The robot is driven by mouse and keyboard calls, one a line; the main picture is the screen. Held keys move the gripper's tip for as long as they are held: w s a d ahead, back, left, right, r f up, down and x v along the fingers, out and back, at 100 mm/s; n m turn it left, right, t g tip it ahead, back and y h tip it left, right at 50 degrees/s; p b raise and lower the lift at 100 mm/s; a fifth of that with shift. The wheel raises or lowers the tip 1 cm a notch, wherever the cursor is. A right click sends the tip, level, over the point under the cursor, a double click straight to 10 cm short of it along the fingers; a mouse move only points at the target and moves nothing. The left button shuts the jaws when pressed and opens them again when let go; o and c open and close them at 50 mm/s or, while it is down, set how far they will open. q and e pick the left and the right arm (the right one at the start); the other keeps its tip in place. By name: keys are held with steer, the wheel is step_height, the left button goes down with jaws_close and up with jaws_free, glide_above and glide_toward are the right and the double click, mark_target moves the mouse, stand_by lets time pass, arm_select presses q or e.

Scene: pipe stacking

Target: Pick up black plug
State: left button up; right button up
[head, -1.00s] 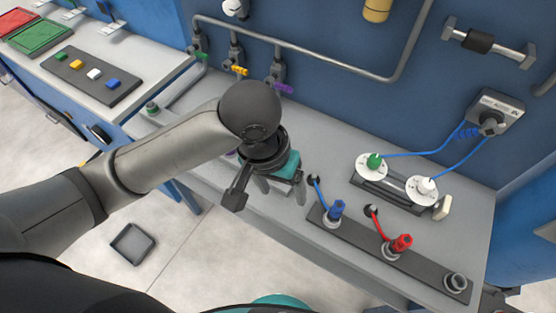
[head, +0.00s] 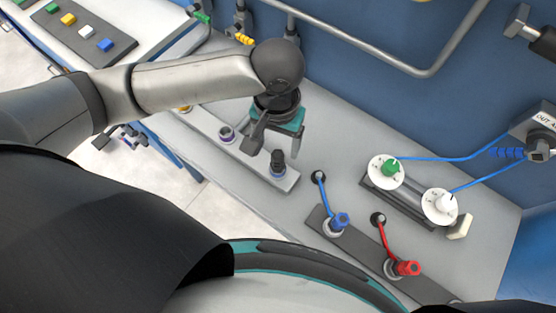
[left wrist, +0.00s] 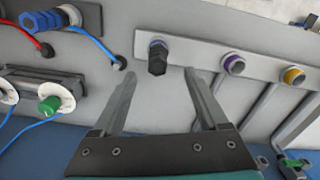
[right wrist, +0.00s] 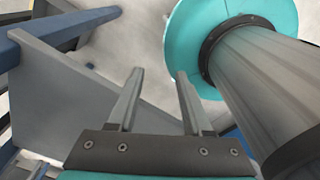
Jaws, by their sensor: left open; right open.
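The black plug (head: 278,160) stands upright in a socket at the near end of a light grey strip on the bench. It also shows in the left wrist view (left wrist: 157,60), just beyond the fingertips. My left gripper (head: 272,146) is open and empty, close to the plug. In the left wrist view the plug lies roughly between the lines of the two fingers (left wrist: 163,74); I cannot tell whether it touches them. My right gripper (right wrist: 160,73) is open and empty in the right wrist view, away from the plug.
The same strip holds a purple-ringed socket (head: 227,134) and a yellow-ringed one (left wrist: 292,76). A blue plug (head: 341,221) and a red plug (head: 407,268) stand on a dark strip to the right. A pipe (head: 380,60) runs along the back wall.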

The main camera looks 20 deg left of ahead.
mark_target(278, 161)
arm_select(q)
steer(key=shift+f, duration=1.15)
steer(key=f, duration=0.1)
steer(key=f+b, duration=0.1)
steer(key=f, duration=0.3)
steer(key=shift+s+d+b, duration=0.1)
steer(key=shift+s+b, duration=0.15)
steer(key=shift+b, duration=0.15)
arm_select(e)
steer(key=shift+w+a+f, duration=0.1)
steer(key=shift+w+f, duration=0.75)
steer(key=shift+f, duration=0.15)
arm_select(q)
steer(key=shift+r, duration=0.1)
steer(key=shift+c, duration=0.2)
jaws_close()
arm_select(e)
steer(key=shift+s, duration=0.15)
